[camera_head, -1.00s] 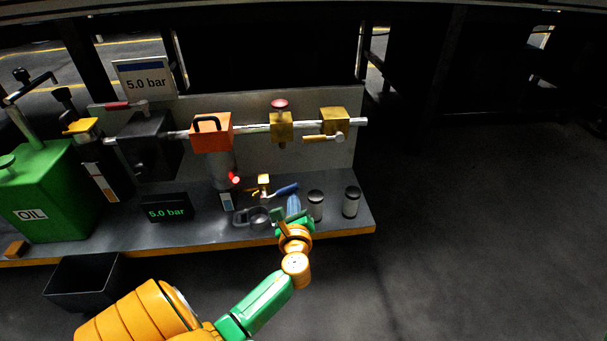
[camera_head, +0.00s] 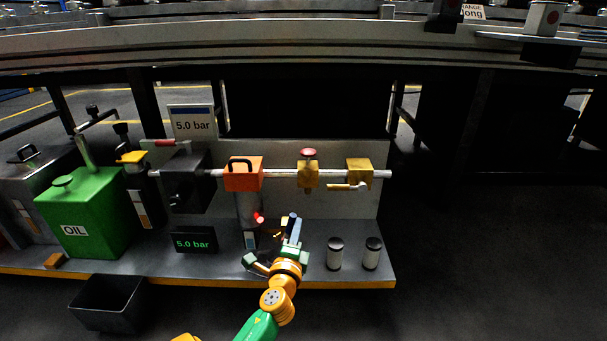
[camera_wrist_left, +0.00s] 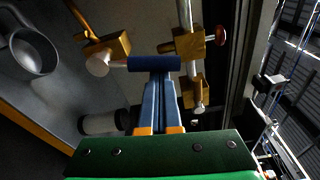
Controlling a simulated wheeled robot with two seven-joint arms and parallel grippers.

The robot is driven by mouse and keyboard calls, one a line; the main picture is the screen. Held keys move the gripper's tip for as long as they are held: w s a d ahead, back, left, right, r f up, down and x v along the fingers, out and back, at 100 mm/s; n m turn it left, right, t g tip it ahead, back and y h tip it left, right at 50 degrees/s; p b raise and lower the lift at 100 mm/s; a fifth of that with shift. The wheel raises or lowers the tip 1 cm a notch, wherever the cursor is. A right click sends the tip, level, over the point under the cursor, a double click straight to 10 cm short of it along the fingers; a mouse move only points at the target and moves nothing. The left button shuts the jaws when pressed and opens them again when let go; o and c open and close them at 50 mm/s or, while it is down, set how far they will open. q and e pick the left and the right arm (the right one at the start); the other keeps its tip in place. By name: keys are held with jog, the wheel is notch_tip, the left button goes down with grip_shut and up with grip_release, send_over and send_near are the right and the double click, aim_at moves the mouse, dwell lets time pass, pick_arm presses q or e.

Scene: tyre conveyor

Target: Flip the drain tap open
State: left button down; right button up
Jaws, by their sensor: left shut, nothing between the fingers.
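The drain tap is a small brass block (camera_wrist_left: 108,45) with a round silver boss and a pale stem carrying a blue handle (camera_wrist_left: 153,63). In the head view the blue handle (camera_head: 292,217) points up, and much of the block is hidden near my gripper. My left gripper (camera_head: 290,237) is shut and empty, reaching in over the bench from the front. In the left wrist view its blue fingers (camera_wrist_left: 158,100) end right at the blue handle, overlapping it; whether they touch it I cannot tell. My right gripper is not in view.
A grey cup (camera_wrist_left: 38,52) is beside the tap. Two small canisters (camera_head: 335,254) stand to the right. The orange unit (camera_head: 243,175) and brass valves (camera_head: 360,172) hang on the pipe above. The gauge display (camera_head: 194,240) and green oil can (camera_head: 85,210) are left.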

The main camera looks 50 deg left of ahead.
pick_arm(q)
jog(key=shift+s+a+r+n, duration=0.25)
jog(key=shift+s+a+n, duration=0.3)
jog(key=shift+n, duration=0.55)
